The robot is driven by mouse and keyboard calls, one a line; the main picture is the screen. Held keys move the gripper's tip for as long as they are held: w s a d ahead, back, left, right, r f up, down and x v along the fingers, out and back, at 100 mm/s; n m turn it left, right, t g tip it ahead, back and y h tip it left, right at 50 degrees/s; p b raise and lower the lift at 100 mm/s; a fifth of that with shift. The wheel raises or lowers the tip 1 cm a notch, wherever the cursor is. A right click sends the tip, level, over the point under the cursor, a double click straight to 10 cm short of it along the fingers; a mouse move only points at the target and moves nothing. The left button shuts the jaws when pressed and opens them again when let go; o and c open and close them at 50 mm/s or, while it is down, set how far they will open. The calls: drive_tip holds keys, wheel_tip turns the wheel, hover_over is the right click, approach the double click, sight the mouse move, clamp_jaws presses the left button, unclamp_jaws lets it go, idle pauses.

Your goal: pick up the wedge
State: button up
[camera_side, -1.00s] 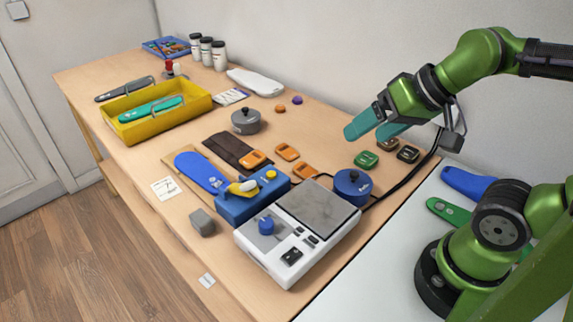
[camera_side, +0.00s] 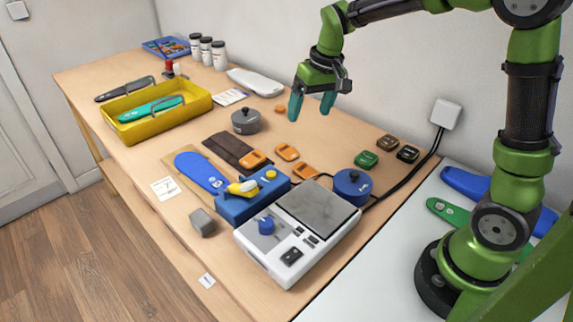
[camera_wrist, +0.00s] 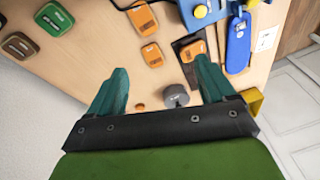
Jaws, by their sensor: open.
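Several small wedge-like pieces lie on the table; I cannot tell which one is the task's wedge. Three are orange: one (camera_side: 252,159) on the dark mat, one (camera_side: 287,152) beside it, one (camera_side: 305,172) nearer the scale. A green one (camera_side: 363,160), a brown one (camera_side: 388,143) and a black one (camera_side: 408,154) lie near the wall. My gripper (camera_side: 311,108) is open and empty, pointing down above the table behind the orange pieces. In the wrist view, an orange piece (camera_wrist: 152,55) shows between the fingertips (camera_wrist: 160,68), apart from them.
A grey lidded pot (camera_side: 246,121) stands left of the gripper. In front are a white scale (camera_side: 252,252), a blue holder (camera_side: 236,207) with a blue insole, a blue round tin (camera_side: 352,187) and a grey block (camera_side: 201,222). A yellow bin (camera_side: 125,131) stands at left.

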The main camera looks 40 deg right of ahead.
drive_tip(key=w+d+f+n, duration=0.1)
drive_tip(key=w+d+f, duration=0.15)
drive_tip(key=w, duration=0.35)
drive_tip(key=n, duration=0.1)
hover_over(287, 151)
drive_tip(key=s, duration=0.2)
drive_tip(key=shift+g+h, duration=0.4)
drive_tip(key=f, duration=1)
drive_tip(key=shift+w+a, duration=0.1)
drive_tip(key=shift+w, duration=0.15)
drive_tip(key=shift+w+f, duration=0.15)
drive_tip(key=shift+f, duration=0.8)
drive_tip(key=shift+w+f, duration=0.2)
drive_tip(key=shift+f, duration=0.8)
drive_tip(key=shift+w+f, duration=0.15)
drive_tip(key=shift+f, duration=0.8)
drive_tip(key=shift+c, duration=0.5)
drive_tip(key=c, duration=1)
